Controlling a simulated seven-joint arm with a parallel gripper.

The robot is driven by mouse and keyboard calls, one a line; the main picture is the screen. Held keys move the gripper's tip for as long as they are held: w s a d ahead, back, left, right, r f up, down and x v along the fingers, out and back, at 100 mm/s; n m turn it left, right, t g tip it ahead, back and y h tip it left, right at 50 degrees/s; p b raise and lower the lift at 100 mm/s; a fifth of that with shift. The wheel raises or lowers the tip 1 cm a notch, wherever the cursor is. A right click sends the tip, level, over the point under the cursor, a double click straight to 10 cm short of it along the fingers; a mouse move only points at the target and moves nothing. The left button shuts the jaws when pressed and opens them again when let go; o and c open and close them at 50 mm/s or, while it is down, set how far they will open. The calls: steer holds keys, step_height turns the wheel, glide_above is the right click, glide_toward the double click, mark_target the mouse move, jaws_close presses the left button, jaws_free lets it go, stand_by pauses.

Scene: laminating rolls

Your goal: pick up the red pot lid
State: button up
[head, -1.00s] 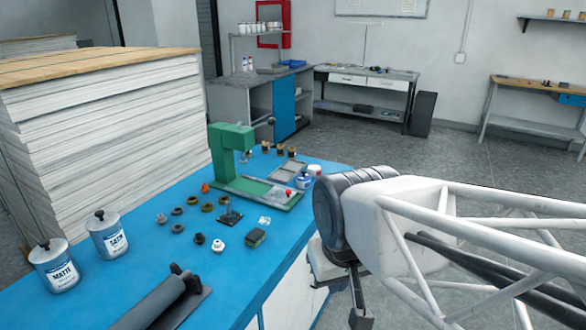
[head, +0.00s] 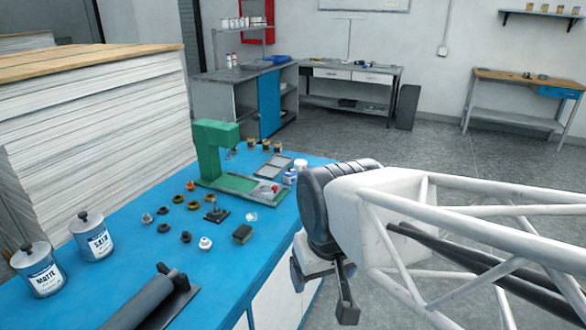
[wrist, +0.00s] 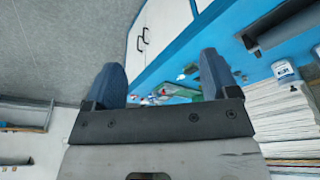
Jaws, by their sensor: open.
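Small pots stand at the table's far right corner, by the green press (head: 212,150). One is a white and blue pot (head: 290,177); behind it is another pot (head: 300,165) with a pale reddish top. A small red piece (head: 275,188) shows at the right end of the press base. I cannot tell for sure which is the red pot lid. My gripper (head: 322,298) hangs off the table's right side, apart from these things. In the wrist view its two blue fingers (wrist: 162,80) are spread, with nothing between them close by.
The blue table (head: 110,290) carries several small dark and brass parts, a dark roller (head: 140,302) and two labelled cans, MATTE (head: 40,275) and another (head: 95,242). A tall sheet stack (head: 90,130) stands behind.

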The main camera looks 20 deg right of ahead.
steer(key=shift+r, duration=0.1)
steer(key=w+d+r+m, duration=0.2)
steer(key=w+r, duration=0.1)
steer(key=w, duration=0.7)
steer(key=w+d+r+m, duration=0.2)
steer(key=w+r, duration=0.2)
steer(key=w, duration=0.6)
steer(key=m+g, duration=0.3)
steer(key=m, duration=1)
glide_above(318, 168)
step_height(318, 168, down, 26)
steer(key=shift+w+r, duration=0.1)
steer(key=shift+r, duration=0.1)
steer(key=shift+f, duration=0.15)
